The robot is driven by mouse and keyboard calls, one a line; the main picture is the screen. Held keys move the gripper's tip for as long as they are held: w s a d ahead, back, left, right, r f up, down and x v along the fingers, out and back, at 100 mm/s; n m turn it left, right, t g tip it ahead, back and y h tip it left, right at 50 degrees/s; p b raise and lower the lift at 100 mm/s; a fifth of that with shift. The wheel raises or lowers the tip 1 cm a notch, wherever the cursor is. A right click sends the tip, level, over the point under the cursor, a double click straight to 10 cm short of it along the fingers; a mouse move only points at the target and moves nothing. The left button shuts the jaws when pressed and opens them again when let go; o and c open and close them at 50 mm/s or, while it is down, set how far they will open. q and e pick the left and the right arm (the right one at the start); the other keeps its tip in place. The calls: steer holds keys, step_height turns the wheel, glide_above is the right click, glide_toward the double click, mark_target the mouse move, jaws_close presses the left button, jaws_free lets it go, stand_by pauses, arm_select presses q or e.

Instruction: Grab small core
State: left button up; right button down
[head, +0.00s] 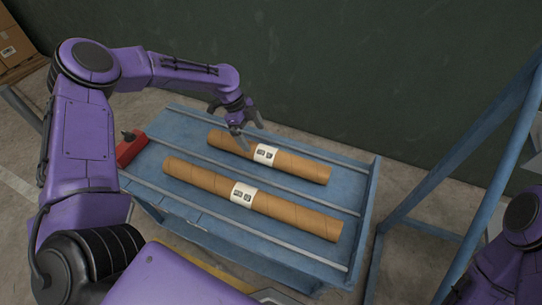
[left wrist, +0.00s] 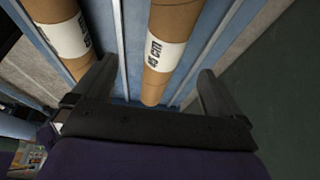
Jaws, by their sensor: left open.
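The small core (head: 305,167) is the shorter brown cardboard tube, lying in the back channel of the blue rack with a white label around its middle. My left gripper (head: 244,130) is open over the rack, near the small core's left part. In the left wrist view the small core (left wrist: 172,20), its label reading 45 cm, runs between the two spread fingers (left wrist: 156,70) without visible contact. The longer core (head: 295,217) lies in the front channel, and it also shows at the upper left of the left wrist view (left wrist: 55,12). My right gripper is out of view.
The blue rack (head: 365,210) has thin rails between its channels. A red tool-like object (head: 130,147) sits at its left end. A blue frame (head: 455,165) stands at the right, a dark wall (head: 350,70) behind. Cardboard boxes (head: 14,45) are at the upper left.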

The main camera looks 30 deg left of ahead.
mark_target(264, 148)
arm_select(q)
steer(key=x, duration=0.7)
steer(key=w+p+x, duration=0.1)
steer(key=x, duration=0.3)
steer(key=shift+d, duration=0.25)
steer(key=c, duration=1.4)
